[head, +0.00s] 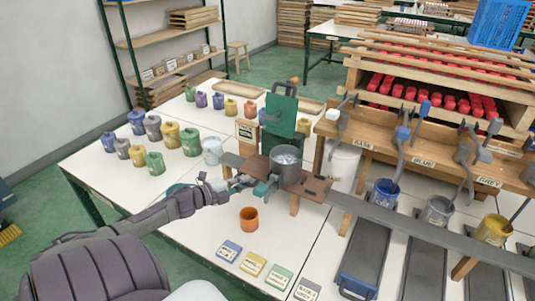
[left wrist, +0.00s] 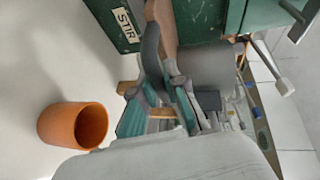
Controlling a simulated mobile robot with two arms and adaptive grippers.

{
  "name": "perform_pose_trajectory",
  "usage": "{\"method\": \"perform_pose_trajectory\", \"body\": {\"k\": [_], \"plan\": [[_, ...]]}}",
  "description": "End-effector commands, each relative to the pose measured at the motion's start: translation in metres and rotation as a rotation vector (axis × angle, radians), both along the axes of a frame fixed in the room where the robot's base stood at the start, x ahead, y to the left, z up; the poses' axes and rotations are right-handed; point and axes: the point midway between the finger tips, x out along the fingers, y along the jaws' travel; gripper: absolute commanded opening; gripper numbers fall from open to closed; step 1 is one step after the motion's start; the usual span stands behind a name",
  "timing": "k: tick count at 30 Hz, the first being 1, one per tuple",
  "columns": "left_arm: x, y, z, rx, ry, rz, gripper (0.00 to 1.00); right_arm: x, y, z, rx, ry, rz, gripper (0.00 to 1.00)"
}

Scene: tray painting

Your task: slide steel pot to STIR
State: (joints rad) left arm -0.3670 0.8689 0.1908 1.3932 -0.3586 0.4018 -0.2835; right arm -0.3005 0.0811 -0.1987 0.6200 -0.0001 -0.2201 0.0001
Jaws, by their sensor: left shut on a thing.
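The steel pot (head: 286,165) stands upright on a brown wooden stand (head: 313,187) in the head view, in front of a green machine (head: 281,118). My left gripper (head: 262,187) is at the pot's near left side, shut on the pot's side or handle; its fingers hide the exact contact. In the left wrist view the pot is the grey cylinder (left wrist: 207,66) beyond my left gripper (left wrist: 165,95). The STIR label (left wrist: 126,24) is on a green block at the top left there. My right gripper is not in view.
An orange cup (head: 249,219) stands in front of the stand, close to my left arm. A white bucket (head: 212,151) is left of it. A long grey rail (head: 410,230) runs right past paint pots. Colored cards (head: 253,264) lie at the front.

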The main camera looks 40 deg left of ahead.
Motion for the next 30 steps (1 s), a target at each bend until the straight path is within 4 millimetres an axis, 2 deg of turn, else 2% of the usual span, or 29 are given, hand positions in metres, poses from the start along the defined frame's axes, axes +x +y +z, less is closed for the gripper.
{"method": "perform_pose_trajectory", "body": {"k": [1, 3, 9, 15, 26, 27, 30], "plan": [[-0.004, 0.013, -0.004, 0.001, 0.004, 0.005, 0.0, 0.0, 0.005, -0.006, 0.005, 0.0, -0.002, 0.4], [-0.008, 0.028, -0.004, 0.001, 0.003, 0.005, 0.0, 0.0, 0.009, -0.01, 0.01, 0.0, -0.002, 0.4], [-0.016, 0.056, -0.003, 0.0, 0.003, 0.005, 0.0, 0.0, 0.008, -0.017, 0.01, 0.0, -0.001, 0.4], [-0.02, 0.067, -0.002, -0.001, 0.002, 0.003, 0.0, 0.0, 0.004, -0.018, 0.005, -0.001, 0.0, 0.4], [-0.02, 0.07, 0.0, 0.001, 0.002, 0.007, 0.0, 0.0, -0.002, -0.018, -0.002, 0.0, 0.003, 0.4], [-0.02, 0.07, 0.0, 0.001, 0.002, 0.007, 0.17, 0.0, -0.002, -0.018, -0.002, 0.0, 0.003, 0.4], [-0.02, 0.069, -0.001, 0.0, 0.001, 0.006, 0.33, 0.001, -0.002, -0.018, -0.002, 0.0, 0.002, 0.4]]}}
